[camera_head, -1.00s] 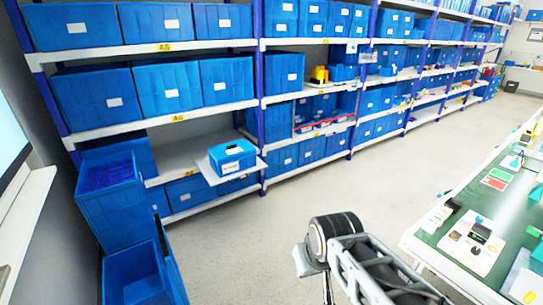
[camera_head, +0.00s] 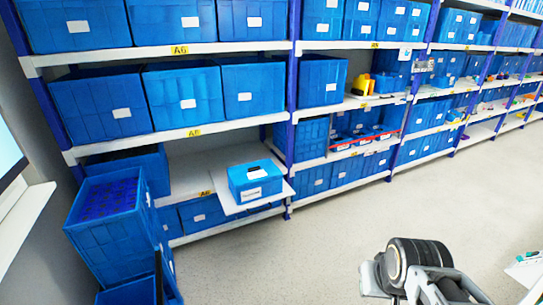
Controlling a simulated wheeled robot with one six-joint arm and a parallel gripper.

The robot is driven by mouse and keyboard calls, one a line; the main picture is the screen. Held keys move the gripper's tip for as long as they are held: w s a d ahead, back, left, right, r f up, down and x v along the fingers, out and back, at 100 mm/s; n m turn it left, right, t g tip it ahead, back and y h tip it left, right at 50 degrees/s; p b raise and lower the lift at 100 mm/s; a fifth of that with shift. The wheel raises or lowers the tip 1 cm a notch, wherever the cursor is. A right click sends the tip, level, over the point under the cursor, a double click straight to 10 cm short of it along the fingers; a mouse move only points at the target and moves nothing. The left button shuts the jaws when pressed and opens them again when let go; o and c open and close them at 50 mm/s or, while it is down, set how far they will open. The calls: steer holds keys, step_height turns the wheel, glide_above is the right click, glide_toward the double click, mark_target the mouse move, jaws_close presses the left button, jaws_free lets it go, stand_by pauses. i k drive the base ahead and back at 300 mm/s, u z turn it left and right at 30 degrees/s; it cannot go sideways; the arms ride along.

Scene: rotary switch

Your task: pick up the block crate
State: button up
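A small blue crate (camera_head: 256,182) sits on a white board that sticks out from the lower shelf, left of centre. Part of my arm shows at the lower right, well apart from this crate. My gripper's fingers are not in view.
A stack of blue bins (camera_head: 108,213) stands on the floor left of the white board (camera_head: 228,206). Shelves of larger blue bins (camera_head: 182,100) fill the back. The grey floor (camera_head: 300,250) in front is clear. A table corner (camera_head: 522,268) shows at the right edge.

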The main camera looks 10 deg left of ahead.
mark_target(259, 180)
steer(key=i, duration=3.3)
steer(key=u, duration=2.7)
